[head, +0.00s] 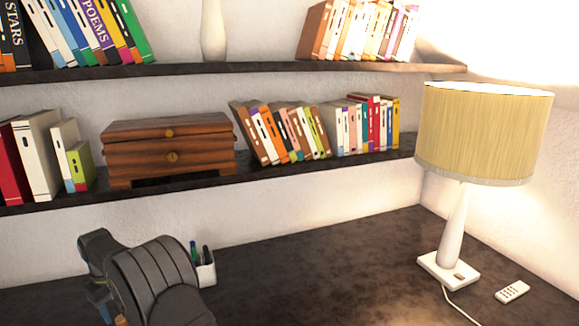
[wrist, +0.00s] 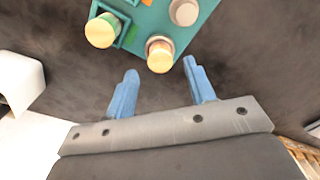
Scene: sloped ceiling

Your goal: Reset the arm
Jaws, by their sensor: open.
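My gripper (wrist: 160,83) shows in the wrist view with its two blue fingers spread apart and nothing between them. Its fingers point at a dark surface and a teal tray (wrist: 150,22). In the head view my dark grey arm fills the lower left, and the gripper's fingers are mostly hidden behind it.
The teal tray holds several round, pale-topped pieces (wrist: 161,53) just beyond the fingertips. In the head view a lamp (head: 484,130) stands on the dark desk (head: 330,270) at right, beside a white remote (head: 511,292). A pen cup (head: 206,270) is close to my arm. Bookshelves hang above.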

